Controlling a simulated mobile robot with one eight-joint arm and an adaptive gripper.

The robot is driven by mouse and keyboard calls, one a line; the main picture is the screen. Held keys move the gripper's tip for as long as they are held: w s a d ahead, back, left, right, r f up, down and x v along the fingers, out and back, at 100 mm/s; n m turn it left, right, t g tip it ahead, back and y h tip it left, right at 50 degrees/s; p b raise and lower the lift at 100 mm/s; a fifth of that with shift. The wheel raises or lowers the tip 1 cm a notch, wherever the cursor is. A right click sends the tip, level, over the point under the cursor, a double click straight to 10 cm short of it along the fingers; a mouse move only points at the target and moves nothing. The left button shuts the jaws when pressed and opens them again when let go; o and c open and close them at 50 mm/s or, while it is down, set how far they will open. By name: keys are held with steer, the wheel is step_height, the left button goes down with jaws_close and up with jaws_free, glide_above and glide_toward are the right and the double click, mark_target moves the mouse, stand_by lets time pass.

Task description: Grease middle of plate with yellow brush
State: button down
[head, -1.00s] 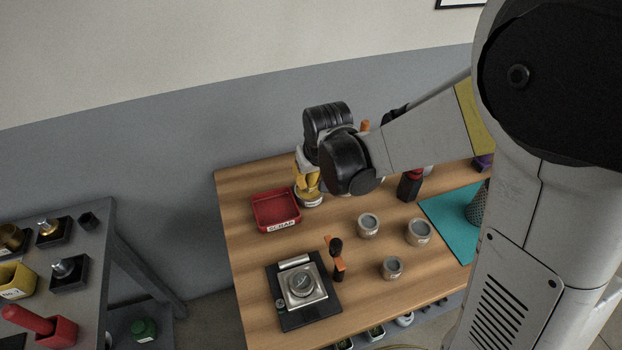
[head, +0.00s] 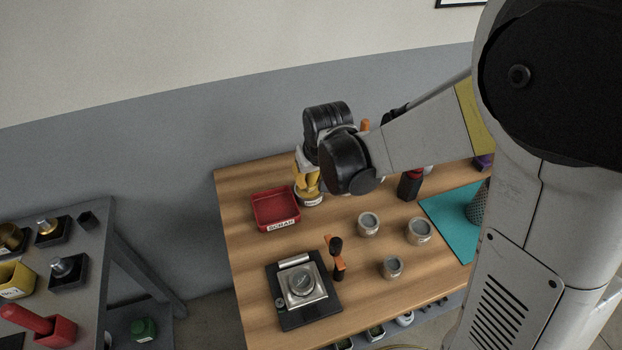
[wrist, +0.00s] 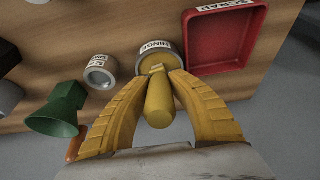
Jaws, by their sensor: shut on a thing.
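My gripper (wrist: 160,80) is shut on the yellow brush (wrist: 158,105), with one yellow finger on either side of its thick handle. The brush stands at a round, pale pot (wrist: 153,47) with a white label; its lower end is hidden. In the head view my gripper (head: 308,182) points down at the pot (head: 309,201) at the back of the wooden bench. A black-based device (head: 290,315) with a square metal top and a round centre (head: 301,284) sits at the front left of the bench. I cannot tell whether it is the plate.
A red scrap tray (head: 259,213) is just left of the pot. A green funnel-shaped thing (wrist: 62,112) and a small labelled pot (wrist: 100,72) are near my gripper. Several small jars stand mid-bench. A teal mat (head: 440,212) lies at right.

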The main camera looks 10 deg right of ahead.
stand_by(0.3)
steer(key=shift+r+p, duration=2.65)
steer(key=shift+r, duration=0.85)
